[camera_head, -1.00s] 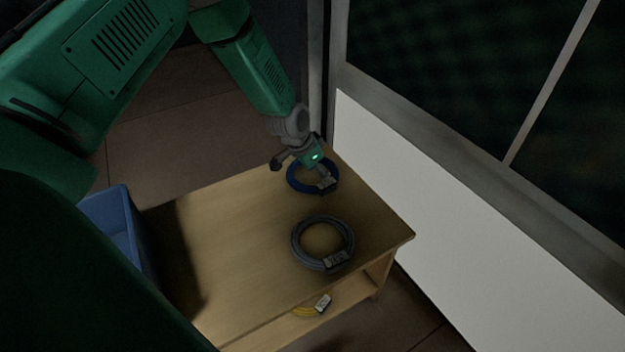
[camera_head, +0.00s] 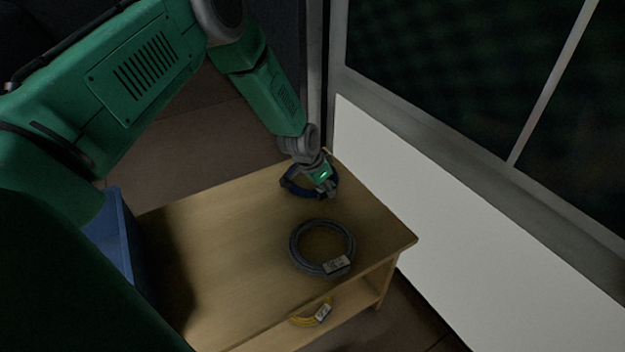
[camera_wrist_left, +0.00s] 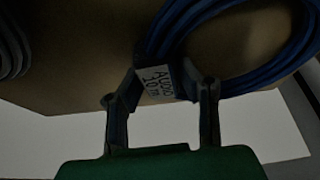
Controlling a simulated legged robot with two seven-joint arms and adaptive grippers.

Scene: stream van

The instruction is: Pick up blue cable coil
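The blue cable coil (camera_head: 301,193) is at the far right corner of the wooden table. My left gripper (camera_head: 326,189) comes down over its right side and hides part of it. In the left wrist view, the blue coil (camera_wrist_left: 275,70) runs off the top right. Its pale label, "AUDIO 10m", is between the two fingertips of my left gripper (camera_wrist_left: 162,82). The fingers appear closed against both sides of the label. I cannot tell whether the coil is clear of the table. My right gripper is not in view.
A grey cable coil (camera_head: 294,252) with a tag lies nearer on the table (camera_head: 222,232). A yellow coil (camera_head: 303,321) is on the lower shelf. A blue bin (camera_head: 128,235) stands at the table's left. A white wall panel (camera_head: 400,160) runs close along the right.

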